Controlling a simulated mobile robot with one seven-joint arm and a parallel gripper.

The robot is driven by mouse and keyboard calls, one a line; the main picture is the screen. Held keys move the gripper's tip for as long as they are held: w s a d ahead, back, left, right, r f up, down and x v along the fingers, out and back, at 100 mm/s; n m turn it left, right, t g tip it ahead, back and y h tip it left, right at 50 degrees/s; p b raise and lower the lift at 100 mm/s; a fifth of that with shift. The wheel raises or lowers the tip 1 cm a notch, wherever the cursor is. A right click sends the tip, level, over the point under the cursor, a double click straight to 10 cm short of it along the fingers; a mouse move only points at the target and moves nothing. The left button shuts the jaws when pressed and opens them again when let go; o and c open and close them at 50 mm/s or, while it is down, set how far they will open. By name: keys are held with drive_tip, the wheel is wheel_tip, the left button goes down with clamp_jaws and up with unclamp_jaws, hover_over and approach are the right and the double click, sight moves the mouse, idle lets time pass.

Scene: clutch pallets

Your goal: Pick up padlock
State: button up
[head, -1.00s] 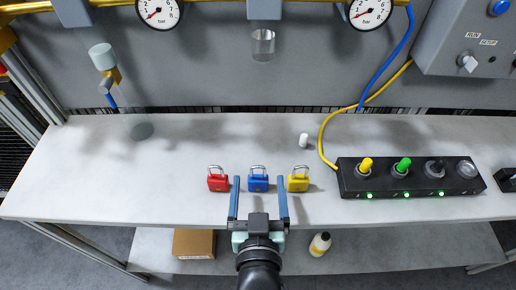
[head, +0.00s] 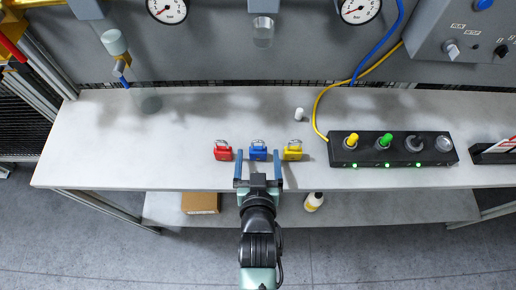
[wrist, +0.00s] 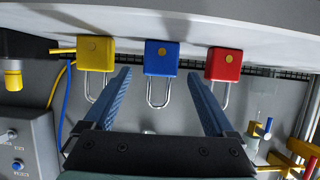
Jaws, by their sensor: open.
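Three padlocks stand in a row on the bench: a red padlock (head: 223,152), a blue padlock (head: 258,151) and a yellow padlock (head: 293,151). My gripper (head: 258,154) is open, its two blue fingers spread around the blue padlock's position from the front edge side. In the wrist view, which looks inverted, the blue padlock (wrist: 161,58) appears centred between the fingers of my gripper (wrist: 163,80). The yellow padlock (wrist: 96,53) and the red padlock (wrist: 223,65) lie just outside the fingers. I cannot tell whether a finger touches any padlock.
A black box with yellow, green, black and grey knobs (head: 392,162) stands to the right on the bench (head: 120,150). A small white cylinder (head: 299,114) stands behind the yellow padlock. A cardboard box (head: 200,202) and a bottle (head: 314,202) are on the lower shelf. The bench's left is clear.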

sight(258, 148)
drive_tip(key=shift+p+x, duration=0.4)
drive_tip(key=shift+x, duration=2.55)
drive_tip(key=shift+f, duration=0.15)
drive_tip(key=shift+c, duration=0.2)
clamp_jaws()
